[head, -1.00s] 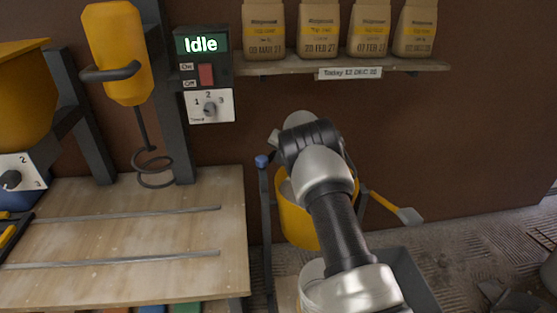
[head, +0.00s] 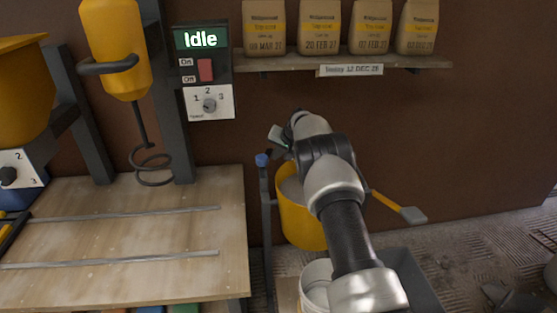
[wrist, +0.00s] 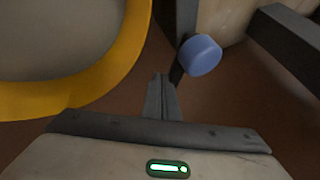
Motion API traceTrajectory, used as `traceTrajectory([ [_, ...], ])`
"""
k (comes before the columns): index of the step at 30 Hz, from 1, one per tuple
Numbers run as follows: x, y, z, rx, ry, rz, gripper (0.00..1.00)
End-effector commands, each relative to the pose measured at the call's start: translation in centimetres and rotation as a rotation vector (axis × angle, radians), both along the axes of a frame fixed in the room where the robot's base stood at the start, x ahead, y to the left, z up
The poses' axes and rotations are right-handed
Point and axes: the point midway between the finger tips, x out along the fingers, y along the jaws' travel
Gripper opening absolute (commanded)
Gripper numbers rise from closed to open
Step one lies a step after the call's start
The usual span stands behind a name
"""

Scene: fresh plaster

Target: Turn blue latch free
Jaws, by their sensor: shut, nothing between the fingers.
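The blue latch knob (head: 262,160) sits on top of a dark upright post at the right edge of the wooden bench. It shows in the wrist view (wrist: 199,55), on a dark arm. My gripper (wrist: 161,78) is shut and empty, its fingertips below and left of the knob, apart from it in the picture. In the head view my gripper (head: 278,136) is small and partly hidden by my arm, just right of and above the knob. A yellow bucket (head: 298,225) stands right of the post, partly behind my arm.
The wooden bench (head: 110,240) with two metal rails lies at left, under a yellow mixer (head: 113,50) with a whisk. A control box (head: 202,52) reads Idle. Bags stand on a shelf (head: 420,63) above. The bucket's yellow rim (wrist: 110,70) is close left of my fingers.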

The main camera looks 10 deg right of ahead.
Motion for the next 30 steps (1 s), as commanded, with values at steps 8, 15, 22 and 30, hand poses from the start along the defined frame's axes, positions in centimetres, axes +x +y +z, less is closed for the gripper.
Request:
traceTrajectory([
  [8,0.42,0.28,-0.07,0.001,0.0,-0.002,0.0],
  [15,0.71,0.54,0.0,0.001,0.0,-0.003,0.0],
  [22,0.75,0.62,-0.01,0.002,0.001,-0.002,0.0],
  [30,0.73,0.62,-0.01,0.002,0.001,-0.002,0.0],
])
